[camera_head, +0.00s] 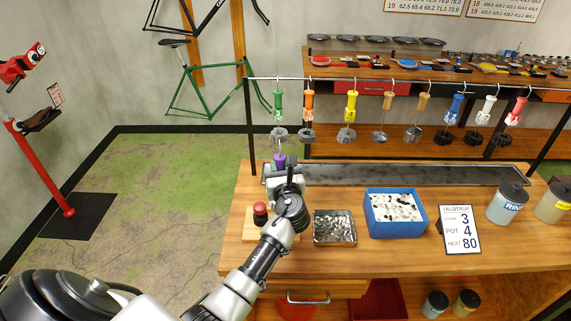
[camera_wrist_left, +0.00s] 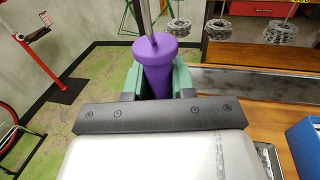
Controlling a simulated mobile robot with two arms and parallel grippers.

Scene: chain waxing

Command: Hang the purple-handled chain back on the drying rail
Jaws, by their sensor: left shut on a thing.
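The purple handle (camera_wrist_left: 154,62) stands upright between the fingers of my left gripper (camera_wrist_left: 158,82), which is shut on it. In the head view the purple handle (camera_head: 280,160) shows just above my left gripper (camera_head: 284,172), close to the left end of the drying rail (camera_head: 400,80). A metal rod rises from the handle in the left wrist view. The chain below the handle is hidden by the gripper. Several handled chains hang on the rail, among them green (camera_head: 278,102), orange (camera_head: 308,104), yellow (camera_head: 350,106) and blue (camera_head: 454,106). My right gripper is not in view.
A long dark drip tray (camera_head: 400,175) lies under the rail. A metal tray of small parts (camera_head: 335,240), a blue box (camera_head: 396,231), a number sign (camera_head: 460,228), lidded pots (camera_head: 505,205) and a red button (camera_head: 260,208) stand on the bench. A rail post (camera_head: 251,130) stands at left.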

